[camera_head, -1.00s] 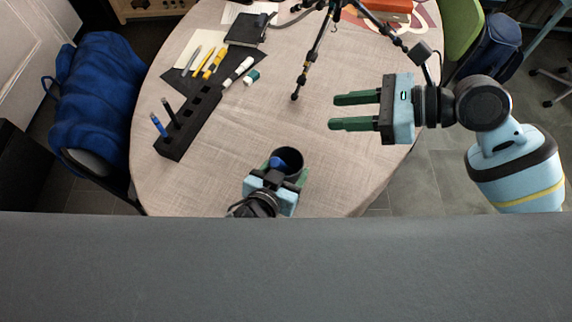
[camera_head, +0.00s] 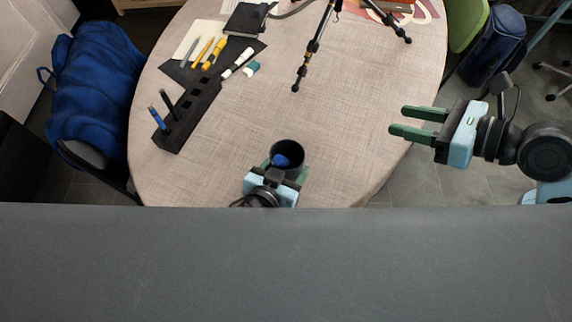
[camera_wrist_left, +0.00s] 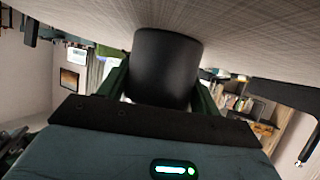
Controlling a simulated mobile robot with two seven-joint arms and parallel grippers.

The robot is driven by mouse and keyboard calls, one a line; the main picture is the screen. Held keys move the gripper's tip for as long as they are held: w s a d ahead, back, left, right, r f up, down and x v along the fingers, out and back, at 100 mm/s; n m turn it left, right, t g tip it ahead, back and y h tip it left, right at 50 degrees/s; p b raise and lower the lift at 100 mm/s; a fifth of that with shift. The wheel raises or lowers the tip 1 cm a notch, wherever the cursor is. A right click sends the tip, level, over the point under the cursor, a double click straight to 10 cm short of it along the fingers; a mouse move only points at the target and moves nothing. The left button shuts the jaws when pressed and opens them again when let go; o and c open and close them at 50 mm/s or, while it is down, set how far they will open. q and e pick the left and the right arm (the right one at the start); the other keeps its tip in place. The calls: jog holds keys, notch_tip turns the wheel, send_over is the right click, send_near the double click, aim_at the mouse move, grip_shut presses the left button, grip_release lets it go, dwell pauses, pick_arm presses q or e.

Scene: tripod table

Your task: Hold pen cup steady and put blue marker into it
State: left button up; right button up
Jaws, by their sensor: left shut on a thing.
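The black pen cup (camera_head: 288,148) stands on the table near its front edge. It also shows in the left wrist view (camera_wrist_left: 166,62), upside down. My left gripper (camera_head: 284,169) is shut on the cup, with one green finger on each side. A blue thing (camera_head: 281,160), probably the blue marker, shows inside the cup's mouth; most of it is hidden. My right gripper (camera_head: 400,121) is open and empty, off to the right by the table's right edge, well apart from the cup.
Tripod legs (camera_head: 312,47) stand at the back. The table's middle is clear.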

pick_arm(q)
jog(key=shift+s+f, duration=0.3)
jog(key=shift+f, duration=0.2)
jog(key=o, duration=0.9)
jog(key=shift+o, duration=1.2)
jog(key=shift+w+r, duration=0.1)
jog(key=shift+r, duration=0.05)
jog(key=shift+r, duration=0.1)
jog(key=v, duration=0.7)
jog(key=shift+r, duration=0.15)
jog(key=shift+s, duration=0.25)
